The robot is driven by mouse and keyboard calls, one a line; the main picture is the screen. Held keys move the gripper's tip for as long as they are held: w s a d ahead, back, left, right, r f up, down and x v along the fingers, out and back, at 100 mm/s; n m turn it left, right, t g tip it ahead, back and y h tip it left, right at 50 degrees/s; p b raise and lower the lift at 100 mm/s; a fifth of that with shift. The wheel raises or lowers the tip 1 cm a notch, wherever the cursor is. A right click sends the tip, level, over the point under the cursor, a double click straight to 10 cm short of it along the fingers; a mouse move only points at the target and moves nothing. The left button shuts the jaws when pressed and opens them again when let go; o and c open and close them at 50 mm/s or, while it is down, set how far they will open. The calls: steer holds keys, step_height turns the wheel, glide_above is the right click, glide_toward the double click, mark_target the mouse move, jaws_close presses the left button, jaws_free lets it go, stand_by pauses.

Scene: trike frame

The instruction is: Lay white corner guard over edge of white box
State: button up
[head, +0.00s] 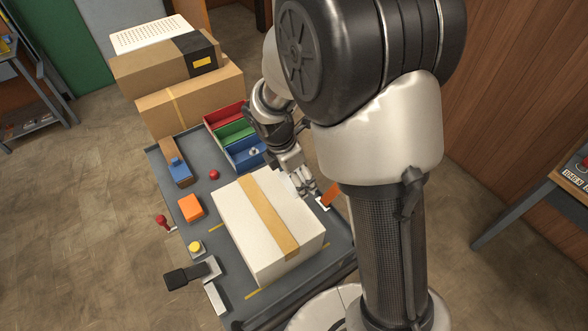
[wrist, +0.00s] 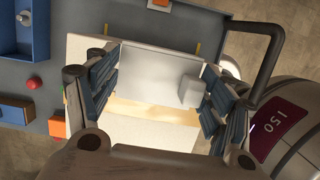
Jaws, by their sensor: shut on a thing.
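The white box (head: 258,228), with a tan tape strip (head: 270,215) along its top, lies on the grey table top. My gripper (head: 304,186) is at the box's far right side in the head view, close to its top edge. In the wrist view my gripper (wrist: 160,82) is shut on the pale corner guard (wrist: 155,65), a flat plate with a small raised block at its right. The guard is between the blue finger pads, in front of the box top (wrist: 140,135). I cannot tell whether the guard touches the box. In the head view the guard is mostly hidden.
Red, green and blue bins (head: 232,135) stand behind the box. An orange block (head: 190,208), a red ball (head: 214,174) and a yellow button (head: 195,247) are to its left. An orange item (head: 331,192) lies right of my gripper. Cardboard boxes (head: 190,100) are stacked behind.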

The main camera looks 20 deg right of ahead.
mark_target(298, 199)
steer(key=shift+r+p, duration=0.1)
steer(key=shift+p, duration=0.25)
steer(key=shift+s+a+f+b+x, duration=0.1)
steer(key=shift+a+b+x, duration=0.25)
steer(key=shift+b+x, duration=0.9)
steer(key=shift+s+a+f+b+x, duration=0.1)
steer(key=shift+a+b+x, duration=0.4)
steer(key=shift+x, duration=1.25)
steer(key=shift+s+a+f+b+x, duration=0.1)
steer(key=shift+a+b+x, duration=0.05)
steer(key=shift+b+x, duration=1.2)
steer(key=o, duration=1)
steer(key=shift+o, duration=0.2)
steer(key=v, duration=1.1)
steer(key=shift+w+r, duration=0.1)
steer(key=shift+r, duration=0.1)
steer(key=shift+a+r, duration=0.1)
steer(key=shift+r, duration=0.15)
